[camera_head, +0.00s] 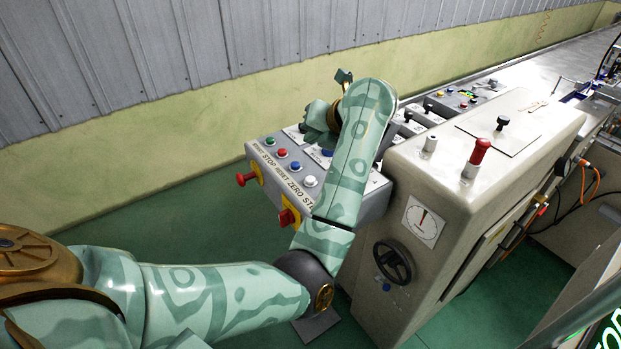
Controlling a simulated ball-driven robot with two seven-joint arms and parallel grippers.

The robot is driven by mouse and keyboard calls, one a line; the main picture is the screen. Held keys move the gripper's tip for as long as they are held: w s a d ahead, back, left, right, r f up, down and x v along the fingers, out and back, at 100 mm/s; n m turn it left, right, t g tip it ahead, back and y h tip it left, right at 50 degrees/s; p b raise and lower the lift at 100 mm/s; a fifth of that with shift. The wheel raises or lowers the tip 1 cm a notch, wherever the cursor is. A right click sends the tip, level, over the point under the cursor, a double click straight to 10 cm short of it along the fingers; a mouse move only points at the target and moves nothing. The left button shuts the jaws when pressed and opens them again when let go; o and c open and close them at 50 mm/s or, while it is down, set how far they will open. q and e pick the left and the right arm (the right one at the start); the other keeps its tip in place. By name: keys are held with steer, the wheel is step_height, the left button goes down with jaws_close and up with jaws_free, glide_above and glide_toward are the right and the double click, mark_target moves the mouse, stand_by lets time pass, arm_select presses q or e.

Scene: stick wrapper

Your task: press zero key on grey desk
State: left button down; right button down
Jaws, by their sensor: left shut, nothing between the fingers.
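The grey desk (345,212) is a sloped control panel left of the beige machine. Its front edge carries the words START, STOP, RESET, ZERO and a partly hidden word. A row of round keys runs above the words: green (270,141), red (282,153), blue (295,165) and white. The white key (310,181) stands above the word ZERO. My left gripper (316,128) is shut and empty over the far part of the desk, beyond the key row. Its fingertips are small and hard to make out. My left forearm hides the right part of the desk. My right gripper is out of view.
Red knobs on yellow plates (288,217) stick out from the desk's front. The beige machine (480,205) stands close on the right, with a red-topped lever (476,157) and a handwheel (392,262). Green floor (170,215) is clear left of the desk.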

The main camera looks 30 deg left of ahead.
arm_select(q)
steer(key=b, duration=0.6)
glide_above(313, 182)
step_height(313, 182, down, 7)
steer(key=shift+f, duration=0.15)
steer(key=shift+f+b, duration=0.3)
steer(key=shift+f, duration=0.4)
stand_by(1.0)
steer(key=shift+f, duration=0.4)
steer(key=shift+f+b, duration=0.4)
steer(key=shift+f, duration=0.05)
stand_by(0.6)
steer(key=shift+r, duration=0.15)
steer(key=shift+r+p, duration=0.75)
steer(key=shift+r, duration=0.05)
